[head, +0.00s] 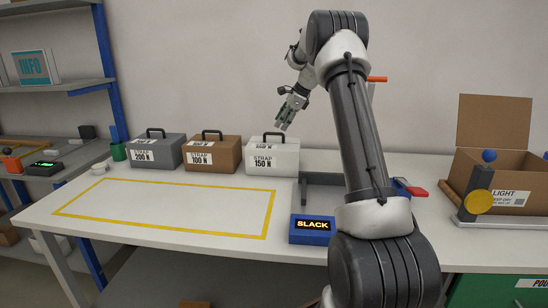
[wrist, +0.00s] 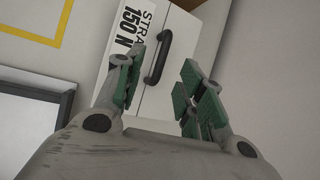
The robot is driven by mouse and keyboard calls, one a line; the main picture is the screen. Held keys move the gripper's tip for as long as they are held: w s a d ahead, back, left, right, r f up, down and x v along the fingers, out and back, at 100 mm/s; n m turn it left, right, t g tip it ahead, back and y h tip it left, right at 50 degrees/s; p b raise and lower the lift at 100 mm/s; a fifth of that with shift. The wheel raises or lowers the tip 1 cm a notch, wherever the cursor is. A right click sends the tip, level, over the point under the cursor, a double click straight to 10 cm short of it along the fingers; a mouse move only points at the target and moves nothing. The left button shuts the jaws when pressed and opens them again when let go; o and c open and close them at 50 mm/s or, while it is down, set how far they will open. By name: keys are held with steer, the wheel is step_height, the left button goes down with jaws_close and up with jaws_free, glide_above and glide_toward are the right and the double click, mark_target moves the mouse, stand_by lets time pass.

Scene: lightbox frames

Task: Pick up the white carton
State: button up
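The white carton (head: 271,159) stands at the back of the table, with a black handle on top and a "STRAP 150 N" label on its front. In the wrist view the white carton (wrist: 167,92) lies beyond my fingers, and its black handle (wrist: 158,58) shows between them. My gripper (head: 288,113) is above the carton in the head view, apart from it. In the wrist view my gripper (wrist: 160,90) is open, with green pads on both sides and nothing between them.
A brown carton (head: 213,155) and a grey carton (head: 157,152) stand to the left of the white one. A grey frame (head: 325,179) and a blue "SLACK" display (head: 311,230) are to the right. The yellow-outlined area (head: 165,208) of the table is clear.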

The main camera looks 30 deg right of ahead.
steer(key=x, duration=0.5)
steer(key=shift+w+a+f, duration=0.1)
steer(key=shift+w+f, duration=0.15)
jaws_close()
steer(key=shift+r, duration=0.15)
